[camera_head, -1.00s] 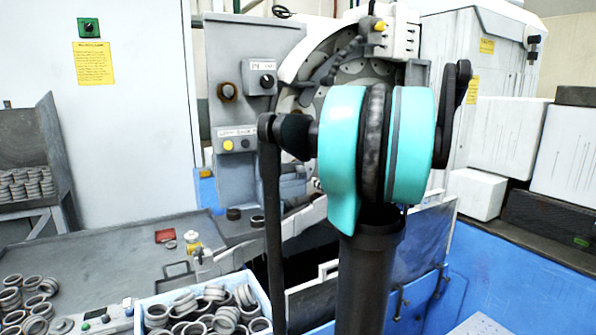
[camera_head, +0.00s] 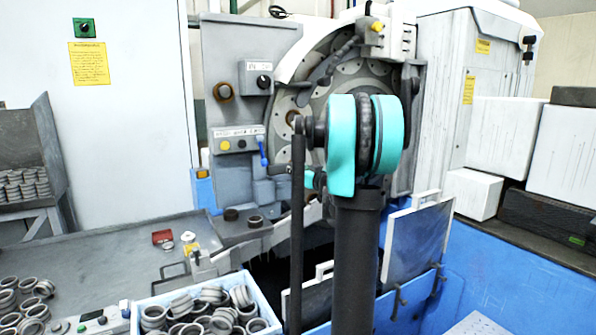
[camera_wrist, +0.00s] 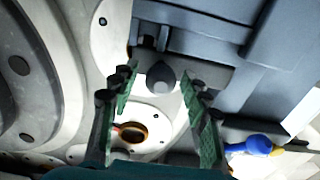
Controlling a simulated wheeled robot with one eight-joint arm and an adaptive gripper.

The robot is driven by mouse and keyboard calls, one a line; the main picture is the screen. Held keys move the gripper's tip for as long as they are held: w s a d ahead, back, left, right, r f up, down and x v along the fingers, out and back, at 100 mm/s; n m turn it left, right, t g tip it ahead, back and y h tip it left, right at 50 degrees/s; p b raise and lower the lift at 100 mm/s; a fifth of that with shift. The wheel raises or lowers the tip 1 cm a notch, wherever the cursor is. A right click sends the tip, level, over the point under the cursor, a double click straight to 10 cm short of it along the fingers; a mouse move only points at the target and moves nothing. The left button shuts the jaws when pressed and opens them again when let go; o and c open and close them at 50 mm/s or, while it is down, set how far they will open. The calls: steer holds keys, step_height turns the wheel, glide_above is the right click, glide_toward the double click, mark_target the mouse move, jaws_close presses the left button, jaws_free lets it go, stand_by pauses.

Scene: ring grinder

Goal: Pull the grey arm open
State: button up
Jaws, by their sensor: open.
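The grinder's round grey face (camera_head: 345,72) stands behind my arm in the head view, which hides its lower middle. My gripper (camera_wrist: 158,85) is open in the wrist view, its two green-padded fingers spread apart. A dark grey rounded knob (camera_wrist: 161,78) on a grey bracket shows in the gap between the fingertips. I cannot tell how far it is from them, nor whether it belongs to the grey arm. The grey arm cannot be clearly made out in the head view. The fingers are not clearly visible there either.
A blue-handled lever (camera_head: 263,150) sits on the grey control panel left of my arm; a blue part (camera_wrist: 250,147) shows at the wrist view's right. A bin of rings (camera_head: 150,296) stands in front. A tilted panel (camera_head: 418,238) stands at the right.

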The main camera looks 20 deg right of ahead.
steer(key=shift+w, duration=0.3)
steer(key=shift+c, duration=0.6)
jaws_close()
